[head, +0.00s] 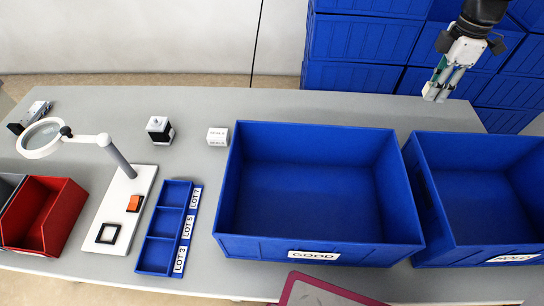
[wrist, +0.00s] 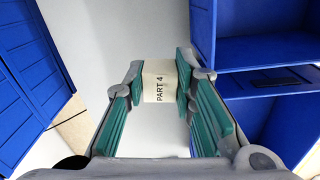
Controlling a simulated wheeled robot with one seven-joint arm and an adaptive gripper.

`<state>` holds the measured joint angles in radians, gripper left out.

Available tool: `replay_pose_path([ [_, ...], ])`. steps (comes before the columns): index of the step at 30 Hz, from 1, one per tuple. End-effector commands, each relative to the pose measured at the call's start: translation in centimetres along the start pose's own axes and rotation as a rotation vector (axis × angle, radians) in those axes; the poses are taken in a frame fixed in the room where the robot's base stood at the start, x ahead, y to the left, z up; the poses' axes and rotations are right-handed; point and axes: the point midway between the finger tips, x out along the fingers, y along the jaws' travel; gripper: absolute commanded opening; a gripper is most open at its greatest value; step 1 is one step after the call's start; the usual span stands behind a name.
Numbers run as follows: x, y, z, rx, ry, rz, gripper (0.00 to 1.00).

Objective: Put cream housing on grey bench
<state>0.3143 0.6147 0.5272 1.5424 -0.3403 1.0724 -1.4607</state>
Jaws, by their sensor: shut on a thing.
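The cream housing (wrist: 158,82), a small pale block marked PART 4, sits between my fingertips in the wrist view. My gripper (wrist: 160,90) is shut on it. In the head view my gripper (head: 437,91) hangs at the upper right, around the far edge of the grey bench (head: 300,107), beyond the blue bins.
Blue bins (head: 320,253) fill the bench's right half, one labelled GOOD. A white labelled block (head: 217,137), a black-and-white cube (head: 159,129), a lot tray (head: 158,254), a magnifier lamp (head: 122,172) and a red bin (head: 62,217) stand leftward. Blue crates (head: 360,40) are stacked behind.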

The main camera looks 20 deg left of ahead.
Motion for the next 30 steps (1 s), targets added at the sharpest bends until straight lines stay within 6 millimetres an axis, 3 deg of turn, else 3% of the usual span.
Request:
replay_pose_path([
  [1,3.1,0.7,0.0,-0.061,0.002,-0.009,0.01],
  [3,5.8,0.9,0.0,-0.098,0.002,-0.01,0.01],
  [9,10.5,0.8,-0.1,-0.127,0.003,-0.005,0.01],
  [20,11.9,0.6,-0.2,-0.13,0.004,-0.004,0.01],
  [30,17.2,0.6,-0.2,-0.13,0.004,-0.005,0.01],
])
